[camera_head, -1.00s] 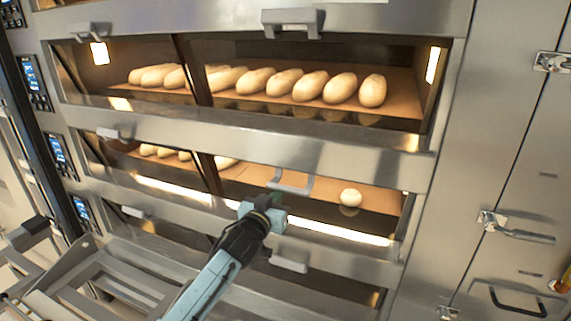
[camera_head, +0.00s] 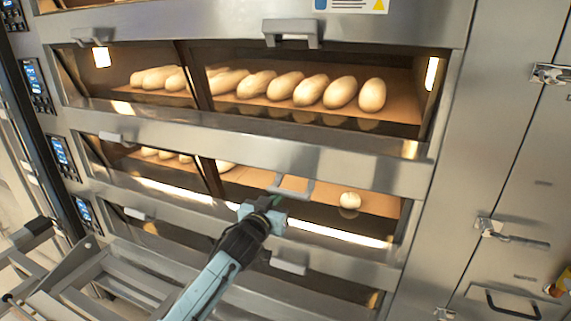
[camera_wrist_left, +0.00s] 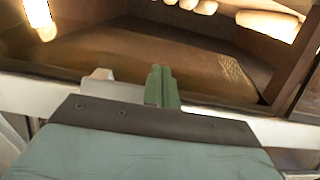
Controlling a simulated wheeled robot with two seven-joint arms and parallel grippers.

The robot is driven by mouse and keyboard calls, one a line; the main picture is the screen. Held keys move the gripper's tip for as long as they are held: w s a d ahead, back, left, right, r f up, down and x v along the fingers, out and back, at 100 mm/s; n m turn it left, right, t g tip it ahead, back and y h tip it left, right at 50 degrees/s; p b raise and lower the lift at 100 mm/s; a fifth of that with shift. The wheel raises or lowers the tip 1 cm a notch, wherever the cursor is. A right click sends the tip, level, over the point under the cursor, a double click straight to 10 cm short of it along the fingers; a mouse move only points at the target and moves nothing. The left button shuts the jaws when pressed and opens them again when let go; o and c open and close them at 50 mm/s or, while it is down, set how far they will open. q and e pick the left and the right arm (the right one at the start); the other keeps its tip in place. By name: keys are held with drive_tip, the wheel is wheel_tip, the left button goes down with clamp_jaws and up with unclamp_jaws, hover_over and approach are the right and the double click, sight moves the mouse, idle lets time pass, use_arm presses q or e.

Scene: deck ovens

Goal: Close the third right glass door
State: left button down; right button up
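The third right glass door shows in the head view with its grey loop handle (camera_head: 291,187) low in front of the third deck's opening. The door looks tilted out and partly open. My left gripper (camera_head: 273,203) is at the left end of this handle. In the left wrist view my green fingertips (camera_wrist_left: 162,86) stand close together, seemingly shut with nothing between them. A pale piece of the handle (camera_wrist_left: 98,80) shows beside them on the left. Whether they touch it I cannot tell. The glass itself is hard to make out. My right gripper is not in view.
A round bun (camera_head: 350,200) lies inside the third deck, with several loaves further left. The deck above holds a row of loaves (camera_head: 285,86). Another handle (camera_head: 289,263) sits below my gripper. A metal rack (camera_head: 75,272) stands at lower left. Steel cabinet doors (camera_head: 500,150) are on the right.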

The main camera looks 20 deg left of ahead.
sight(276, 188)
use_arm(q)
drive_tip(key=shift+t, duration=0.4)
drive_tip(key=r+p, duration=0.1)
drive_tip(key=r, duration=0.1)
drive_tip(key=r+p, duration=0.1)
drive_tip(key=r, duration=0.1)
drive_tip(key=s+r+p, duration=0.1)
drive_tip(key=r, duration=0.1)
drive_tip(key=shift+a+r, duration=0.15)
drive_tip(key=shift+r, duration=0.15)
drive_tip(key=shift+w+f, duration=0.25)
drive_tip(key=shift+f, duration=0.9)
drive_tip(key=s, duration=0.2)
drive_tip(key=s+p, duration=0.1)
drive_tip(key=s, duration=0.1)
drive_tip(key=shift+s+d+f, duration=0.15)
drive_tip(key=shift+d, duration=0.05)
drive_tip(key=shift+s+d+f+p, duration=0.1)
drive_tip(key=shift+s+f+p, duration=0.25)
drive_tip(key=shift+s+p, duration=0.25)
drive_tip(key=s, duration=0.3)
drive_tip(key=shift+s+d+f+p, duration=0.1)
drive_tip(key=shift+s+f+p, duration=0.2)
drive_tip(key=shift+s+f, duration=0.1)
